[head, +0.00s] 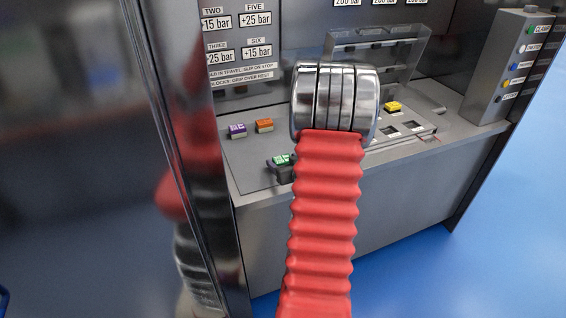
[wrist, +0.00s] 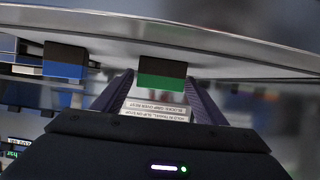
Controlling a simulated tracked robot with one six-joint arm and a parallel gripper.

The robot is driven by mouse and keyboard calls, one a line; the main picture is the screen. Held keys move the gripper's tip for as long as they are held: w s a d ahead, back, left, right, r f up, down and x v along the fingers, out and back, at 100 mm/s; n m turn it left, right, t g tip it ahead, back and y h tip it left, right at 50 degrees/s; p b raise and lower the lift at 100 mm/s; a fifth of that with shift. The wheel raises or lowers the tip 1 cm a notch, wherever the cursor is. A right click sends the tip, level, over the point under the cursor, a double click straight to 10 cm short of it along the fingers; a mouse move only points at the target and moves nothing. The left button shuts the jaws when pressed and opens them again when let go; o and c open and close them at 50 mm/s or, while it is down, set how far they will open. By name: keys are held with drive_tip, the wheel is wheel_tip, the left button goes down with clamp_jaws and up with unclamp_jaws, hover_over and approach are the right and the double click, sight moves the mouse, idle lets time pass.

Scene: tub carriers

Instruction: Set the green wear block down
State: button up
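The green wear block (wrist: 162,72) shows in the wrist view as a dark and green block between the two fingertips of my gripper (wrist: 160,77). The fingers are close against its sides, and my gripper appears shut on it. In the head view a green-topped block (head: 281,160) with a dark lower part shows just left of my arm, over the grey console. My gripper is mostly hidden behind my chrome and red arm there. I cannot tell whether the block touches the surface below it.
A purple block (head: 237,131) and an orange block (head: 264,126) sit on the console (head: 245,180) to the left. A yellow block (head: 393,107) sits at the right beside square slots. A blue block (wrist: 65,65) shows left of the green one. A post with coloured buttons (head: 506,65) stands right.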

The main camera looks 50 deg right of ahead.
drive_tip(key=shift+r, duration=0.1)
drive_tip(key=shift+s+a+r, duration=0.2)
drive_tip(key=shift+s, duration=0.15)
drive_tip(key=v, duration=1)
drive_tip(key=shift+s+a+r, duration=0.2)
drive_tip(key=shift+s+a, duration=0.05)
drive_tip(key=shift+s, duration=0.2)
drive_tip(key=shift+s, duration=0.1)
idle(0.4)
